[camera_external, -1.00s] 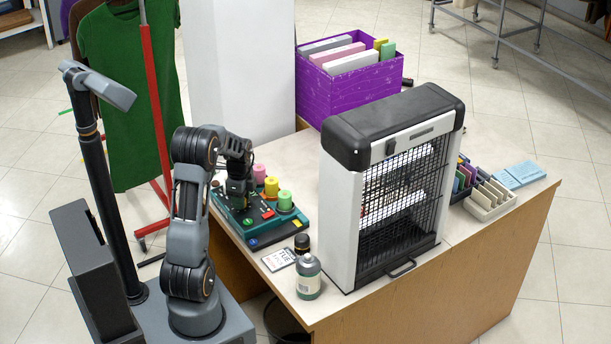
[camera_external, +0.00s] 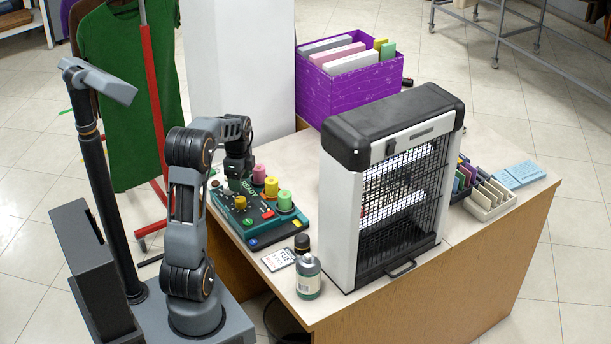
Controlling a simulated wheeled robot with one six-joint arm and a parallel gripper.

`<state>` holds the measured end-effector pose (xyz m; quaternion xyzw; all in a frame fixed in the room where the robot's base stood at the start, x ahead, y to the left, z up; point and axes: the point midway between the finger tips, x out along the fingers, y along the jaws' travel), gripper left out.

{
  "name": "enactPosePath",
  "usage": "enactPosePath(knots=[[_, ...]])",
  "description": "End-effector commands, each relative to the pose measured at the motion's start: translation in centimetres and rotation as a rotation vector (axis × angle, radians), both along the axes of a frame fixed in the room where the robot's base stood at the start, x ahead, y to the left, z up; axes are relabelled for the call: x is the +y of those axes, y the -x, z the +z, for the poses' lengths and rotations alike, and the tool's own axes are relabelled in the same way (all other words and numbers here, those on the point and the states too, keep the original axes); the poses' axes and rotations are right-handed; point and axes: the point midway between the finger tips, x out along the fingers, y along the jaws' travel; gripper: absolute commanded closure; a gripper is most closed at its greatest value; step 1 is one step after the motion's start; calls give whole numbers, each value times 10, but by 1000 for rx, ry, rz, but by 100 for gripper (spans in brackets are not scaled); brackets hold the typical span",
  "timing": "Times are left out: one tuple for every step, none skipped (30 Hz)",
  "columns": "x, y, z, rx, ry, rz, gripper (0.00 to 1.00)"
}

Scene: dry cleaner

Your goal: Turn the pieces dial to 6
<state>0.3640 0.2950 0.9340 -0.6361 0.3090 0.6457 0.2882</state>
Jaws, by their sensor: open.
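A teal control panel (camera_external: 262,232) lies on the counter in front of my arm. It carries a pink (camera_external: 259,174), a yellow (camera_external: 271,187) and a green cylinder (camera_external: 285,200), a small orange-yellow knob (camera_external: 240,203), red buttons and a lit "READY" sign. I cannot tell which part is the pieces dial, and its markings are too small to read. My gripper (camera_external: 238,184) points down over the far left part of the panel, behind the orange-yellow knob. It is open and appears empty; its fingertips are hard to make out.
A tall caged appliance (camera_external: 395,180) stands right of the panel. A bottle (camera_external: 308,278), a dark jar (camera_external: 301,243) and a date card (camera_external: 278,259) sit near the front edge. A purple box (camera_external: 350,95) with files is behind. Card racks (camera_external: 490,200) are at the right.

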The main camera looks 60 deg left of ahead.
Motion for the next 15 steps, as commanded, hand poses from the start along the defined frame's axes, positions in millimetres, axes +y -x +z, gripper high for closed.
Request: enactPosePath(knots=[[0, -1, 11, -3, -3, 0, 38], [1, -1, 17, -3, -3, 0, 38], [1, -1, 24, -3, -3, 0, 38], [1, -1, 29, -3, -3, 0, 38], [1, -1, 33, -2, -1, 0, 38], [1, -1, 39, -2, -2, 0, 38], [1, -1, 43, -2, -2, 0, 38], [1, -1, 47, -2, -2, 0, 38], [1, -1, 51, -2, -1, 0, 38], [1, -1, 53, -1, -1, 0, 38], [1, -1, 56, -2, -1, 0, 38], [1, -2, 58, -2, -1, 0, 38], [1, -2, 60, -1, -1, 0, 38], [1, -2, 61, -1, -1, 0, 38], [1, -1, 62, 0, 0, 0, 38]])
